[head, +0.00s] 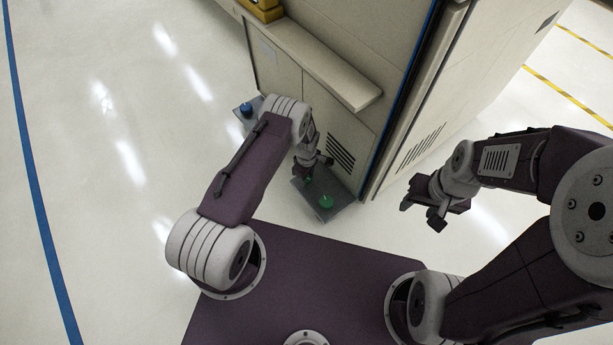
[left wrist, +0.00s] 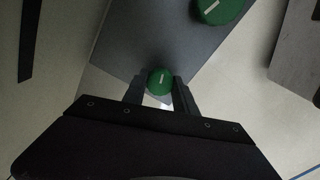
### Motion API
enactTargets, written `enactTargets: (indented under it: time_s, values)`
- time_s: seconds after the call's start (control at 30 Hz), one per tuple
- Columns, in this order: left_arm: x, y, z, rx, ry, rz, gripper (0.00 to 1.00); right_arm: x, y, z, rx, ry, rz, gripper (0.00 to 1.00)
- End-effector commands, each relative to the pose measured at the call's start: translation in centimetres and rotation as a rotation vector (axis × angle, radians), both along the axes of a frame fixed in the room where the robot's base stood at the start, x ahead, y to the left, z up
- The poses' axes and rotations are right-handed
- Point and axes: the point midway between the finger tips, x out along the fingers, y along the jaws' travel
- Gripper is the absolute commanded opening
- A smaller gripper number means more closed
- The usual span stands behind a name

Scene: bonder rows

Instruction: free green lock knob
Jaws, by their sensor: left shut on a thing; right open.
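Two green knobs show on a grey plate (head: 342,190) low beside the cabinet. One green knob (left wrist: 160,81), with a white mark on top, sits between the fingers of my left gripper (left wrist: 159,90). My left gripper is shut on it; in the head view the gripper (head: 311,170) is over the plate's far-left part. The other green knob (head: 326,202) stands clear of the gripper, nearer to me; it also shows at the top of the left wrist view (left wrist: 218,10). My right gripper (head: 422,206) is open and empty, over the floor at the right.
A beige cabinet (head: 318,112) with a vent and a protruding ledge rises just behind the plate. A blue knob (head: 246,107) is on another grey plate further left. A yellow object (head: 262,10) sits on the ledge's far end. The floor at left is clear.

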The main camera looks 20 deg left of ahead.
Motion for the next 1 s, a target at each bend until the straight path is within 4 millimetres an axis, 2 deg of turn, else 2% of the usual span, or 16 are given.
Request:
enactTargets:
  time_s: [0.3,0.77,0.8,0.83,0.87,1.0]
  values:
    - [-0.01,-0.01,0.01,0.0,0.001,0.082,0.0,0.0,0.0,0.08,0.0,0.0,0.0,0.49]
    - [-0.01,-0.01,0.01,0.0,0.0,0.091,0.0,0.0,0.0,0.08,0.0,0.0,0.0,0.49]
    - [-0.01,-0.01,0.01,0.0,0.0,0.091,0.42,0.0,0.0,0.08,0.0,0.0,0.0,0.49]
    - [-0.01,-0.01,0.01,0.0,0.0,0.091,0.5,0.0,0.0,0.08,0.0,0.0,0.0,0.49]
    - [-0.01,-0.01,0.01,0.0,0.0,0.091,0.55,0.0,0.0,0.08,0.0,0.0,0.0,0.49]
    - [-0.01,-0.01,0.0,0.0,0.0,0.091,0.55,0.0,0.0,0.08,0.0,0.0,0.0,0.49]
